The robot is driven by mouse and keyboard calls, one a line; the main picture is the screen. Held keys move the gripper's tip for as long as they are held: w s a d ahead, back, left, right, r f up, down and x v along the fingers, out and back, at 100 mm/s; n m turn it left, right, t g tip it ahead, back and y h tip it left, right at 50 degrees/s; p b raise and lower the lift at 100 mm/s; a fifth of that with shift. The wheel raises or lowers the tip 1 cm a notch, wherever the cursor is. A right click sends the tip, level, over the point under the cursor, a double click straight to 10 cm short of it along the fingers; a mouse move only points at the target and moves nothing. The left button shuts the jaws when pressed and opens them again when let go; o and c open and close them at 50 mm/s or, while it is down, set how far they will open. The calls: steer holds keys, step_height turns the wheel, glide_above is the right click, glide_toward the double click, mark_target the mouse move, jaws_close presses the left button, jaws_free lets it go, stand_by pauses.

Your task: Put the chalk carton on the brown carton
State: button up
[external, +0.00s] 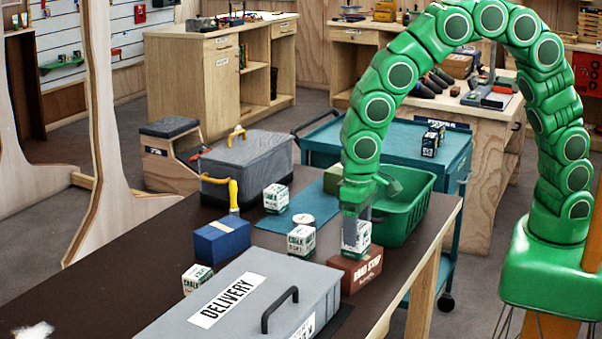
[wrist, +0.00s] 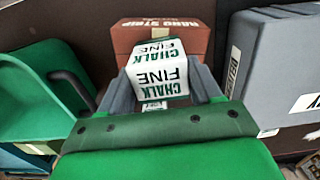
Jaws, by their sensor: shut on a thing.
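My gripper (external: 357,213) points down in the external view, with its grey fingers on either side of a white and green chalk carton (external: 356,239). In the wrist view the same carton (wrist: 162,76), marked CHALK FINE, sits between the fingers. The brown carton (external: 361,270) stands on the dark table, directly below the held carton. In the wrist view the brown carton (wrist: 122,42) shows behind and around it. The held carton's bottom appears at the brown carton's top. I cannot tell whether they touch.
A grey DELIVERY box (external: 250,300) lies left of the brown carton. Other chalk cartons (external: 301,241) (external: 276,198) (external: 197,279), a blue box (external: 222,239) and a green basket (external: 421,205) stand nearby. The table's right edge is close.

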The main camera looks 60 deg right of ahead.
steer(key=shift+f, duration=0.1)
steer(key=o, duration=1.1)
step_height(320, 180, up, 12)
steer(key=shift+r, duration=0.15)
steer(key=shift+d, duration=0.1)
